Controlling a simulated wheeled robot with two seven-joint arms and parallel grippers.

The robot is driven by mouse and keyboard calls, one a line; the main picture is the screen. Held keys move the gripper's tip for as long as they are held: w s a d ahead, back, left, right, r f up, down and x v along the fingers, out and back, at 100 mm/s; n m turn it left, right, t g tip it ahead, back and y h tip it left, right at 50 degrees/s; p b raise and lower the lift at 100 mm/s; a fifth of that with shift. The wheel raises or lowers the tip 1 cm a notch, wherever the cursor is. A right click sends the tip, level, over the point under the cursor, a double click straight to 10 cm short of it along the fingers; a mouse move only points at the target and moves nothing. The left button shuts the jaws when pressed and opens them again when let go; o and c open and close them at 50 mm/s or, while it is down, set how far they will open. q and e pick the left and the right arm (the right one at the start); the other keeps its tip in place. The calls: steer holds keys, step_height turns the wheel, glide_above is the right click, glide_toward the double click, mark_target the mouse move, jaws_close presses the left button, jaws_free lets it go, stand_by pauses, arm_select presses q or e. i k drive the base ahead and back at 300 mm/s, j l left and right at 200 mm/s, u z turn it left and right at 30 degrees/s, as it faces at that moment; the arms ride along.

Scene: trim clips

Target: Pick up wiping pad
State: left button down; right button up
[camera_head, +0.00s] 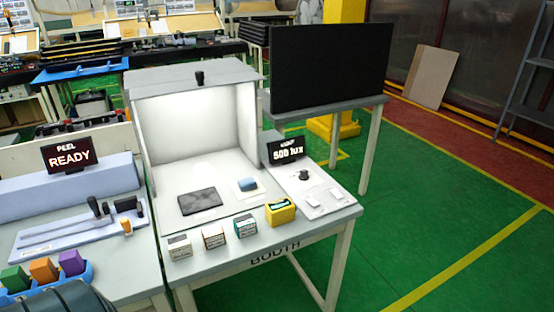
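A small blue block (247,184), which looks like the wiping pad, rests on a pale square plate (258,192) on the floor of the lit white booth (190,125). A flat dark panel (199,201) lies to its left, apart from it. Neither of my grippers shows in the head view, so I cannot see whether they are open or shut.
Several small boxes (214,237) and a yellow holder (280,212) line the booth table's front. A display reading 500 lux (285,150) and a black knob (304,175) stand right. A READY display (70,154) and coloured blocks (43,269) are left. Green floor is clear at right.

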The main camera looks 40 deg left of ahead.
mark_target(248, 184)
steer(key=u, duration=1.4)
